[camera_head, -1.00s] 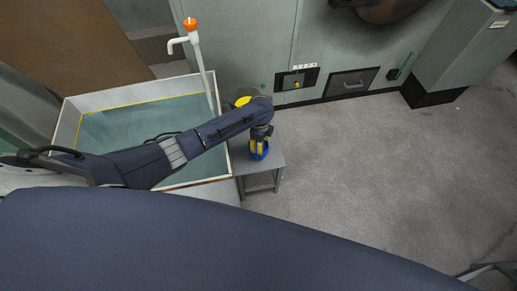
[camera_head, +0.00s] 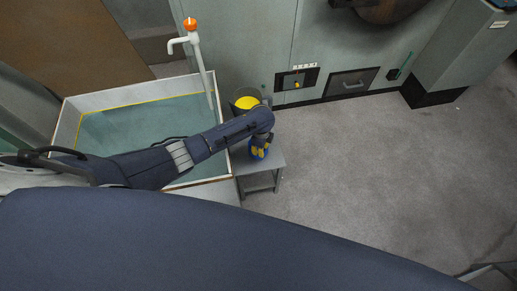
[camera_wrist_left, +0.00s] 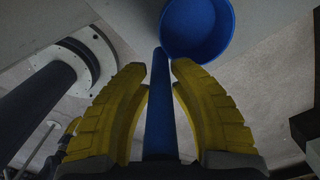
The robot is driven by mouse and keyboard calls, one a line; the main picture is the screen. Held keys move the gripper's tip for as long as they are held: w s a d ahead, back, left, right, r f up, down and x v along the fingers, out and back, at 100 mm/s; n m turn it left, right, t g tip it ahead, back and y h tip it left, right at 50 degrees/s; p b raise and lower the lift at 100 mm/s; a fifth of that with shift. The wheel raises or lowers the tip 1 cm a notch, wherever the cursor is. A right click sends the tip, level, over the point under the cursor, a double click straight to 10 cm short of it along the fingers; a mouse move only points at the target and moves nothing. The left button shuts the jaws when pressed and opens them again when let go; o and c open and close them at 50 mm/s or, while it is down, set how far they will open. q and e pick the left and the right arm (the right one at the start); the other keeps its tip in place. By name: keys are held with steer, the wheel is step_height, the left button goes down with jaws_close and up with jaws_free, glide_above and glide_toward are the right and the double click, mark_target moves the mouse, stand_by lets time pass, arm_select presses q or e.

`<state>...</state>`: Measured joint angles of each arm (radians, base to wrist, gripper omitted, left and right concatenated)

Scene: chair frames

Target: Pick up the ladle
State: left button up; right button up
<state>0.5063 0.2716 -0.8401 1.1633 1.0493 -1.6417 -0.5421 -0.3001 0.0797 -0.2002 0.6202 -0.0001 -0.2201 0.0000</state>
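The blue ladle has a round bowl (camera_wrist_left: 197,28) at the top of the left wrist view, and its straight handle (camera_wrist_left: 158,110) runs back toward my palm. In the head view, its blue rim (camera_head: 265,143) shows at the small grey stand. My left gripper (camera_wrist_left: 160,64) has curved yellow fingers on both sides of the handle. The fingertips are very close to the handle, with only narrow gaps; I cannot tell whether they touch it. In the head view, the left gripper (camera_head: 259,152) points down over the stand. My right gripper is not in view.
The grey stand (camera_head: 273,161) is small. A bucket with yellow contents (camera_head: 247,102) is just behind my wrist. A water-filled tank (camera_head: 68,128) lies under my left arm, with a white pipe (camera_head: 201,66) at its edge. Grey floor (camera_head: 375,160) to the right is clear.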

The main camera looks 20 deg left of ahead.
arm_select(q)
jaws_close()
steer(key=shift+r, duration=0.1)
stand_by(0.3)
